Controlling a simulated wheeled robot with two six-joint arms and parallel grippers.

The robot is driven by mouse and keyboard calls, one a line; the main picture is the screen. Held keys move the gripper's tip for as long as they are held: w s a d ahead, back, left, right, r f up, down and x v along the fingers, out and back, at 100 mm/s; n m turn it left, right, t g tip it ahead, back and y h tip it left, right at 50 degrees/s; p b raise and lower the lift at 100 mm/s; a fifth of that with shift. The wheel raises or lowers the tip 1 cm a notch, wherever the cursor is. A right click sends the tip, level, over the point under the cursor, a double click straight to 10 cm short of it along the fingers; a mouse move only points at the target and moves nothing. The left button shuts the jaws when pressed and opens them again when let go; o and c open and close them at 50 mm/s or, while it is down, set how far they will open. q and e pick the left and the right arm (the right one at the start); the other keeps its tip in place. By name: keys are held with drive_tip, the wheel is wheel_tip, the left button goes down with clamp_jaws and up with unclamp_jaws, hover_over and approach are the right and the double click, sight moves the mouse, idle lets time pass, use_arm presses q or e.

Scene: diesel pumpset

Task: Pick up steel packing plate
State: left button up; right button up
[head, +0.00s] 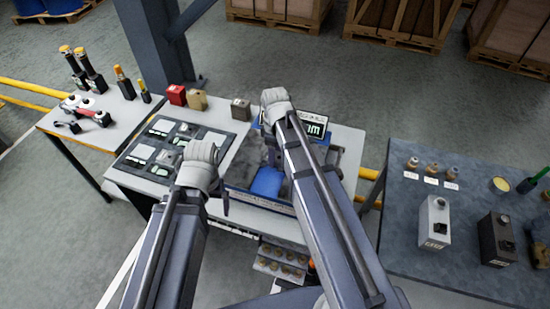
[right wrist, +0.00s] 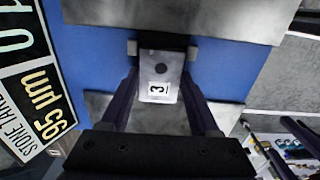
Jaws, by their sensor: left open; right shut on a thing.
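A small steel packing plate (right wrist: 158,88), with a dark hole and a label reading 3, is between the fingers of my right gripper (right wrist: 162,49) in the right wrist view. That gripper is shut on it, over a blue surface with grey slabs.
A dark labelled tray (head: 170,150) lies left on the table. Red (head: 176,95) and grey (head: 241,109) blocks stand at the back edge. Another bench (head: 440,200) is at right.

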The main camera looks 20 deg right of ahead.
clamp_jaws()
drive_tip(key=shift+r, duration=0.15)
wheel_tip(320, 180, up, 10)
drive_tip(key=p, duration=1)
drive_tip(key=shift+f, duration=0.25)
